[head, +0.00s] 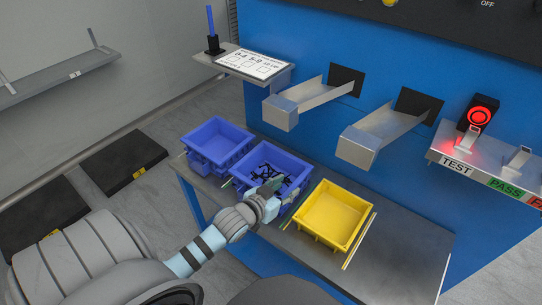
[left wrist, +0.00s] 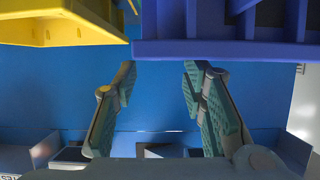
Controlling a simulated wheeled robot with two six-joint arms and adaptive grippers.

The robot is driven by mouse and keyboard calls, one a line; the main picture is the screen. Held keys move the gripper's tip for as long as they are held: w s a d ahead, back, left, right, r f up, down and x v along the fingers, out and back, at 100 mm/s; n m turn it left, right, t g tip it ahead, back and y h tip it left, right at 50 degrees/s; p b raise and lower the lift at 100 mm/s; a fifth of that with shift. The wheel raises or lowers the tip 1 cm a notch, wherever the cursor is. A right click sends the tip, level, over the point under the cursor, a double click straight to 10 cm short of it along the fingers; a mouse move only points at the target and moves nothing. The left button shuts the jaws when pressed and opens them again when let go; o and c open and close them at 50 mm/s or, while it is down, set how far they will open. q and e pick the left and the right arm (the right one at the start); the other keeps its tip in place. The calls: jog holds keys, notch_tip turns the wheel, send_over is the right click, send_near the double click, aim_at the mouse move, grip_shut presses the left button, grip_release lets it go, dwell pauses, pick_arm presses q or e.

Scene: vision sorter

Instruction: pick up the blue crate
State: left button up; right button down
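Two blue crates stand on the grey bench in the head view. The left blue crate (head: 207,163) looks empty. The middle blue crate (head: 288,157) holds several black pieces. My left gripper (head: 270,186) is over the front right part of the middle crate in the head view. In the left wrist view my left gripper (left wrist: 158,75) has its two fingers apart with nothing between them. A blue crate wall (left wrist: 225,48) spans the top right there, beyond the fingertips. Whether a finger touches the crate I cannot tell. My right gripper is not in view.
A yellow crate (head: 334,214) stands right of the middle crate between light rails; it also shows in the left wrist view (left wrist: 65,30). Two metal chutes (head: 310,100) jut from the blue wall above the bench (head: 405,240). Bare bench lies at the right.

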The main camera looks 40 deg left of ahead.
aim_at(295, 184)
pick_arm(q)
jog(key=x, duration=0.1)
jog(key=b+x, duration=0.1)
jog(key=x, duration=0.1)
jog(key=b+x, duration=0.1)
jog(key=x, duration=0.1)
jog(key=shift+d+f, duration=0.1)
jog(key=shift+d, duration=0.25)
jog(key=shift+w, duration=0.25)
jog(key=shift+c, duration=0.4)
jog(key=shift+s, duration=0.1)
grip_shut()
